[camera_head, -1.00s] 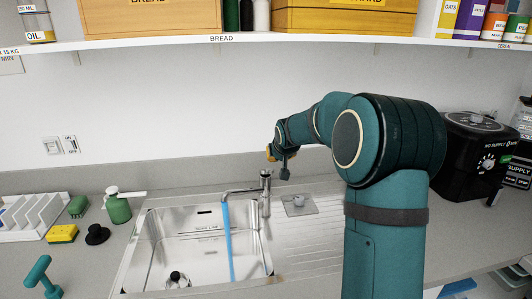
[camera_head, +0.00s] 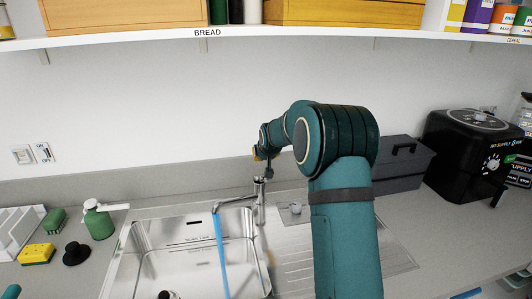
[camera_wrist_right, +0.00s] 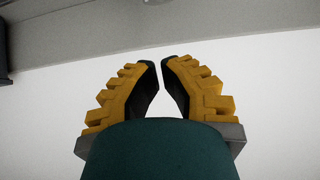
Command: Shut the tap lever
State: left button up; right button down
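The chrome tap (camera_head: 260,203) stands upright behind the sink, with its spout reaching left. Its small lever (camera_head: 261,181) is on top. A blue stream of water (camera_head: 221,255) runs from the spout into the sink. My right gripper (camera_head: 257,154) is just above the lever in the head view, apart from it in the picture; the depth between them is unclear. In the right wrist view its yellow-backed fingers (camera_wrist_right: 161,64) are almost together at the tips, with nothing between them. The tap is not in the right wrist view.
The steel sink (camera_head: 130,270) has a ribbed drainer to its right, partly hidden by my right arm. A dark grey box (camera_head: 405,165) and black appliance (camera_head: 465,155) stand right. A shelf (camera_head: 300,37) runs above.

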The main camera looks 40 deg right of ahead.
jog(key=x, duration=0.2)
jog(key=shift+w+d+f, duration=0.15)
jog(key=shift+w+f, duration=0.05)
jog(key=shift+f, duration=0.1)
jog(key=shift+s+a+f, duration=0.15)
jog(key=shift+s+f, duration=0.1)
jog(key=shift+f, duration=0.2)
jog(key=shift+s+a+f, duration=0.15)
jog(key=shift+s+f, duration=0.05)
jog(key=shift+f, duration=0.25)
pick_arm(q)
jog(key=shift+f, duration=0.1)
pick_arm(e)
jog(key=shift+s+a+f, duration=0.25)
jog(key=shift+s+f, duration=0.2)
jog(key=shift+f, duration=0.25)
